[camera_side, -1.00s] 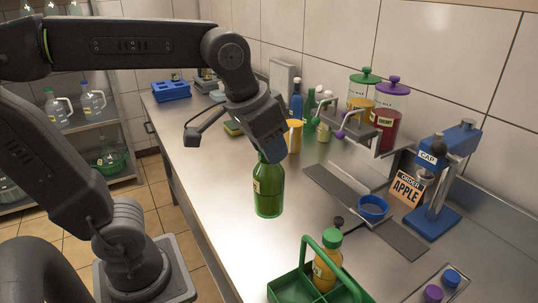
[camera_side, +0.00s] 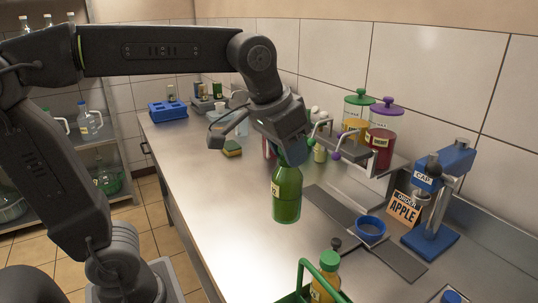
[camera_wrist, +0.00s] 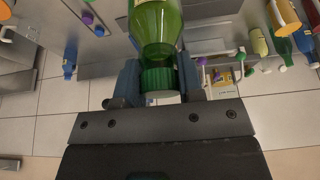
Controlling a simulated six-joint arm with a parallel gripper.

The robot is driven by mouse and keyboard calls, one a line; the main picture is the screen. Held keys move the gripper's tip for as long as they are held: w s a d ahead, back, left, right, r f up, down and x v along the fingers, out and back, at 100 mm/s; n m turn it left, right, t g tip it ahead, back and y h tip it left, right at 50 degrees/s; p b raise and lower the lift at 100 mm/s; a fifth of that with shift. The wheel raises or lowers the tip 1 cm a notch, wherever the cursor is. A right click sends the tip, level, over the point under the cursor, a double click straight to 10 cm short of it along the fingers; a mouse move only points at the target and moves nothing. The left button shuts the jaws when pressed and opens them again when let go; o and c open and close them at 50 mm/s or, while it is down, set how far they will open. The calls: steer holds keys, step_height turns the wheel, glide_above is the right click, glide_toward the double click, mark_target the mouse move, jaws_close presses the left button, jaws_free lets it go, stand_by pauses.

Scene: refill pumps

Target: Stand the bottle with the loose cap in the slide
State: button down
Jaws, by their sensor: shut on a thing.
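A green bottle (camera_side: 287,195) with a pale label hangs upright from my gripper (camera_side: 293,157). Its ribbed green cap (camera_wrist: 160,79) sits between my blue fingers in the wrist view, which are shut around the cap and neck area. I cannot tell how loose the cap is. The slide is a dark flat rail (camera_side: 402,262) on the counter with a blue ring holder (camera_side: 371,228) and a black knob (camera_side: 336,243). The ring looks empty. The bottle is left of the ring and rail in the side view, seemingly above the counter.
A blue CAP press (camera_side: 430,240) stands right of the rail, beside an orange ORDER APPLE sign (camera_side: 403,209). A green carrier (camera_side: 304,270) with an orange bottle (camera_side: 325,287) is at the front. Pump jars (camera_side: 380,140) stand behind. The left counter is mostly clear.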

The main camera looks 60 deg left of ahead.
steer(key=w+d+f, duration=0.1)
steer(key=w+f, duration=0.1)
steer(key=w, duration=1.2)
steer(key=w+f, duration=1.1)
steer(key=w, duration=0.1)
steer(key=shift+w+d, duration=0.25)
steer(key=shift+w, duration=0.1)
steer(key=shift+f, duration=0.1)
steer(key=shift+f, duration=1.6)
steer(key=c, duration=0.7)
jaws_free()
steer(key=shift+f, duration=0.1)
steer(key=shift+o, duration=0.2)
step_height(320, 180, up, 9)
